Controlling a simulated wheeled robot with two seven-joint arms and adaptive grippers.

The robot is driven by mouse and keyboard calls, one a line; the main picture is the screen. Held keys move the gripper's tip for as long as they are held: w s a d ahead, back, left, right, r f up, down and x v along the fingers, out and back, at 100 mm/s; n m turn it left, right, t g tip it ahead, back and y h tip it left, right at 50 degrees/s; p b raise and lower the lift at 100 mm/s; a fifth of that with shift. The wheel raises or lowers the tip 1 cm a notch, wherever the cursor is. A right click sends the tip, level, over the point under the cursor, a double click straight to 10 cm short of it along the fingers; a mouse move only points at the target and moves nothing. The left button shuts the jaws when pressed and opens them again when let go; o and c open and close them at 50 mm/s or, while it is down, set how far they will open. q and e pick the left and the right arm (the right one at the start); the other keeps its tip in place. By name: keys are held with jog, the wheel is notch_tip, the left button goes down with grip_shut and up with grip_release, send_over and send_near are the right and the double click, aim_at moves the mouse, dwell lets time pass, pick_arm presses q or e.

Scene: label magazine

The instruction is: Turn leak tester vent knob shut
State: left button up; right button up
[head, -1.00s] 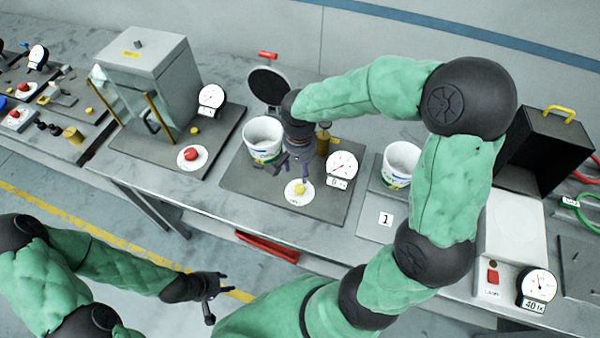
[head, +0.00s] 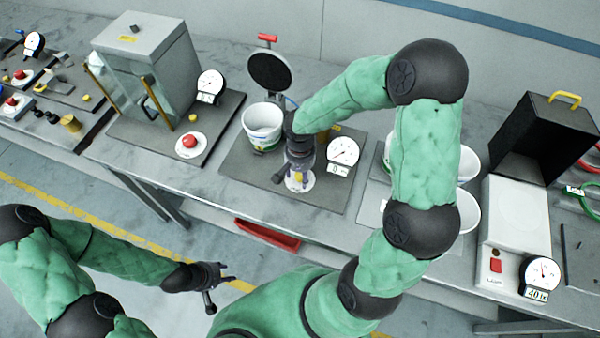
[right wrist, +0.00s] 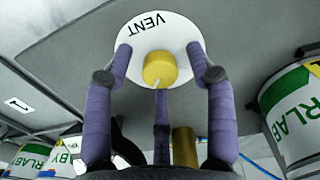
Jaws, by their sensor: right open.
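The yellow vent knob (right wrist: 160,69) sits on a round white plate marked VENT (right wrist: 137,33) in the right wrist view, with a pale pointer mark towards its lower edge. My right gripper (right wrist: 163,85) is open, its purple fingers spread around the knob with gaps showing at the sides. In the head view my right gripper (head: 299,177) is over the white plate and hides most of the knob. The leak tester's dark base (head: 235,167) carries a dial gauge (head: 343,151). My left gripper (head: 217,286) is open and empty, away from the bench.
A white tub (head: 262,121) stands left of my right gripper, under an upright round black lid (head: 269,71). More white tubs (head: 468,165) stand partly behind my right arm. A grey cabinet (head: 145,60) is at left, and an open black-lidded box (head: 540,140) at right.

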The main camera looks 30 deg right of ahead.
grip_shut()
jog(key=shift+n, duration=0.3)
jog(key=n, duration=0.3)
jog(key=shift+n, duration=0.3)
jog(key=n+p, duration=0.1)
jog(key=n, duration=0.2)
jog(key=shift+n, duration=0.3)
jog(key=n+p, duration=0.1)
jog(key=n, duration=0.3)
jog(key=shift+r, duration=0.1)
jog(key=shift+n+p, duration=0.95)
jog(key=shift+n, duration=1.55)
